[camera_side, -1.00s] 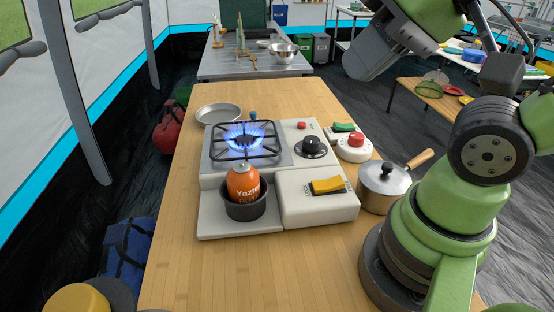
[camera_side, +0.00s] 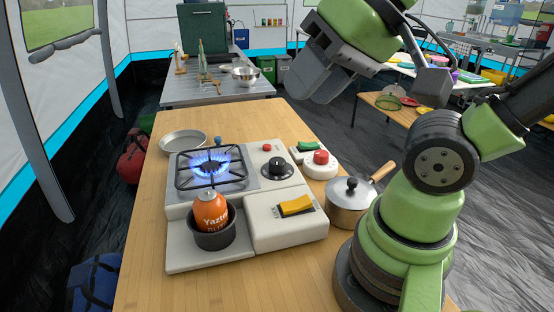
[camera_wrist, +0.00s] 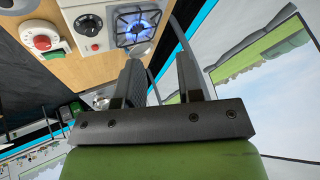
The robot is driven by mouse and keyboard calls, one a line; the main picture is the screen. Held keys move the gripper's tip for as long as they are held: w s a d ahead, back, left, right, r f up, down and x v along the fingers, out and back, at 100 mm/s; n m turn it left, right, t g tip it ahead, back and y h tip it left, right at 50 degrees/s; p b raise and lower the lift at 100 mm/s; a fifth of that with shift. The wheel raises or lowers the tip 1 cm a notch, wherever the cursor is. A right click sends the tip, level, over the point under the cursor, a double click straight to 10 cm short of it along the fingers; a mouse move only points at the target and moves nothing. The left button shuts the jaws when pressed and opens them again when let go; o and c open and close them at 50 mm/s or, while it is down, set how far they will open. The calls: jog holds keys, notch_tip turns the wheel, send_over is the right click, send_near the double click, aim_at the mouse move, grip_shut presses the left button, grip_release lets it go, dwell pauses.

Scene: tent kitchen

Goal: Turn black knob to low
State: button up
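The black knob (camera_side: 277,167) sits on the right part of the pale stove, beside the burner (camera_side: 211,168), which has a blue flame. The knob also shows in the wrist view (camera_wrist: 87,25), at the top left. Its pointer setting is too small to read. My gripper (camera_side: 318,90) hangs high above and behind the stove's right side, clear of the knob. In the wrist view its two dark fingers (camera_wrist: 158,65) stand apart with nothing between them.
An orange canister (camera_side: 210,213) stands in a dark cup at the stove's front. A yellow switch (camera_side: 295,206), a red-topped white timer (camera_side: 321,164) and a lidded pot (camera_side: 350,198) lie right of it. A shallow pan (camera_side: 183,143) is behind left. The front wooden tabletop is clear.

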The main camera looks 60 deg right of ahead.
jog(key=o, duration=0.6)
jog(key=w+m, duration=0.1)
jog(key=w+d+m, duration=0.1)
jog(key=w+d+g+h, duration=0.1)
jog(key=shift+w+f+m, duration=0.2)
jog(key=shift+f+m, duration=0.05)
jog(key=shift+m, duration=0.15)
jog(key=shift+c, duration=0.2)
jog(key=m+g+h, duration=0.1)
jog(key=m+g, duration=0.5)
jog(key=m, duration=0.6)
send_over(277, 161)
notch_tip(277, 161, down, 14)
jog(key=shift+m, duration=0.3)
notch_tip(277, 161, down, 10)
jog(key=shift+d+f, duration=0.1)
jog(key=shift+f, duration=0.05)
jog(key=c, duration=0.9)
